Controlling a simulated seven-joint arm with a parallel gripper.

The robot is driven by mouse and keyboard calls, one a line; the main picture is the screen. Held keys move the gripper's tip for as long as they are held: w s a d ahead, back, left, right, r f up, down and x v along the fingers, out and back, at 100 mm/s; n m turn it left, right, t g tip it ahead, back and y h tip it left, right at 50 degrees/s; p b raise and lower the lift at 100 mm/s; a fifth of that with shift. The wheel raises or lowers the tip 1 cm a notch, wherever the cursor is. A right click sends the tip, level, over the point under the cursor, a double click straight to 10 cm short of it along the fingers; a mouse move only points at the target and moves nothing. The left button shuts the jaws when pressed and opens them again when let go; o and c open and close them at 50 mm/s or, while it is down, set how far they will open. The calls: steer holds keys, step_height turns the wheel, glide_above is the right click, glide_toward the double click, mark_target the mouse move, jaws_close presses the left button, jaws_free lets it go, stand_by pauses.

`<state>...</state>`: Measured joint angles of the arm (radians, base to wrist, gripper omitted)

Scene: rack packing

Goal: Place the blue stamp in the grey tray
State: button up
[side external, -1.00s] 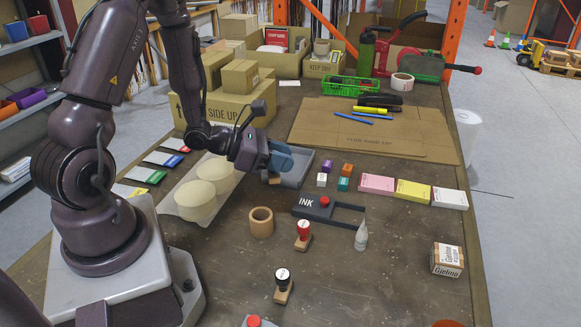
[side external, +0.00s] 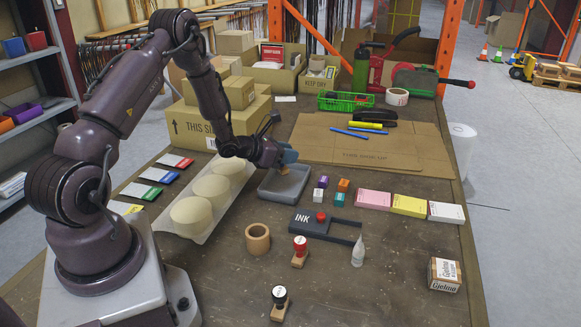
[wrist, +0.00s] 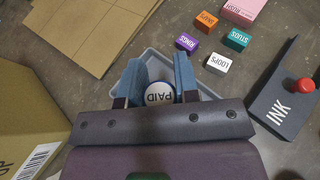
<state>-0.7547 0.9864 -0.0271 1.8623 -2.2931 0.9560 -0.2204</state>
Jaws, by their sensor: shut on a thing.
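My gripper (side external: 288,158) is shut on the blue stamp, whose round top marked PAID with a blue rim (wrist: 158,95) shows between the blue fingers in the wrist view. In the side view the fingers hide most of the stamp; a bit of its wooden part shows below them. The grey tray (side external: 292,186) lies on the table below and around the gripper in that view, and its rim (wrist: 152,55) shows behind the fingers in the wrist view. The tray floor looks empty. I cannot tell the exact height of the stamp above it.
Small coloured boxes (side external: 340,198) and an ink pad (side external: 322,224) lie right of the tray. A stacked carton (side external: 205,125) stands behind left. Two other stamps (side external: 300,250) stand in front.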

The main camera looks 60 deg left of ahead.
steer(key=shift+w+a+f, duration=0.3)
steer(key=shift+w+f, duration=0.25)
steer(key=shift+f, duration=0.2)
steer(key=shift+w+a+f, duration=0.1)
steer(key=shift+w+f, duration=0.05)
steer(key=shift+f, duration=0.8)
steer(key=shift+w+a+f, duration=0.1)
steer(key=shift+f, duration=0.8)
steer(key=shift+f, duration=0.1)
steer(key=o, duration=0.9)
